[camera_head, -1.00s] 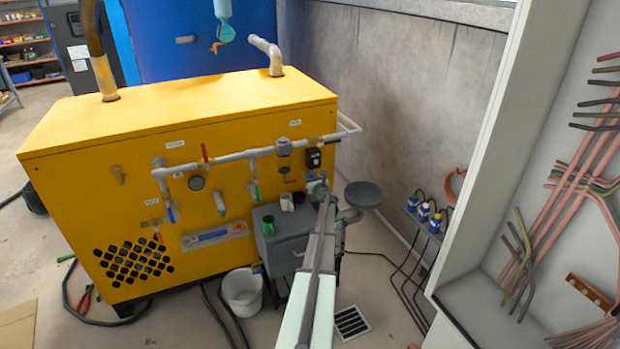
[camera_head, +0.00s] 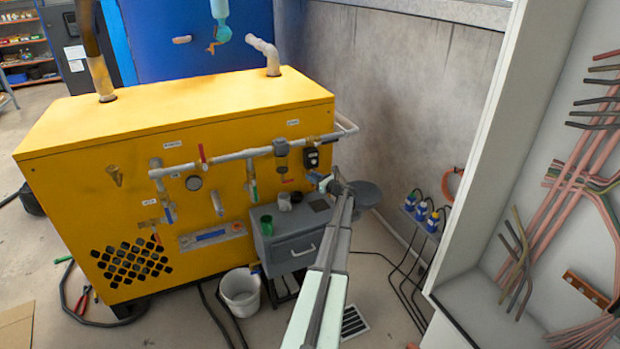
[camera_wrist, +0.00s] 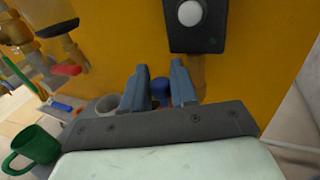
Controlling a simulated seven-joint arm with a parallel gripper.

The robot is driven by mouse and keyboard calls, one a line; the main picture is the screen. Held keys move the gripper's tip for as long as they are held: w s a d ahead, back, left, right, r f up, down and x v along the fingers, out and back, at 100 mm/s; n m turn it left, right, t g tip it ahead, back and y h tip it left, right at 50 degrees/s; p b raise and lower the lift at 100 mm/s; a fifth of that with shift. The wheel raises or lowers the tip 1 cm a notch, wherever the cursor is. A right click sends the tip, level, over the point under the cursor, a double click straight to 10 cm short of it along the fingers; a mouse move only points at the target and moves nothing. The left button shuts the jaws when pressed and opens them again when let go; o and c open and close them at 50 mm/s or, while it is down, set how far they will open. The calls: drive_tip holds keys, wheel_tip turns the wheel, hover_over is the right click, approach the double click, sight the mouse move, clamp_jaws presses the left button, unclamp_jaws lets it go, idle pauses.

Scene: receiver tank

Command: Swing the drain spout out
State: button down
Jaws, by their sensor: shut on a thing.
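My gripper (camera_head: 330,183) is at the right end of the yellow cabinet, below the black box with a round knob. In the wrist view its two grey-blue fingers (camera_wrist: 159,88) are close together with a small blue knob (camera_wrist: 161,85) between them. The gripper is shut on this knob. A brass pipe (camera_wrist: 197,72) comes down behind the right finger. The drain spout is mostly hidden by my gripper and arm; I cannot tell its angle. A dark grey round funnel (camera_head: 367,194) stands just right of my gripper, partly behind my arm.
The yellow cabinet (camera_head: 90,200) carries pipes and valves. A grey drawer box (camera_head: 290,248) below my gripper bears a green mug (camera_head: 266,225) and a grey cup (camera_head: 284,201). A white bucket (camera_head: 240,292) stands on the floor. Blue-capped bottles (camera_head: 421,211) sit on a wall shelf.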

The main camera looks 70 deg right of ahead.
drive_tip(key=shift+s+d+n+t+y, duration=0.3)
drive_tip(key=shift+n+y, duration=0.45)
drive_tip(key=shift+y, duration=0.4)
drive_tip(key=shift+s+d+n+t+y, duration=0.2)
drive_tip(key=shift+s+n+y, duration=0.15)
drive_tip(key=shift+n+y, duration=0.55)
drive_tip(key=shift+s+d+n+t+y, duration=0.3)
drive_tip(key=shift+n+y, duration=0.25)
drive_tip(key=shift+y, duration=0.8)
drive_tip(key=shift+s+a, duration=0.1)
drive_tip(key=c, duration=1)
unclamp_jaws()
drive_tip(key=s, duration=1.3)
drive_tip(key=shift+s, duration=0.35)
drive_tip(key=shift+n, duration=0.3)
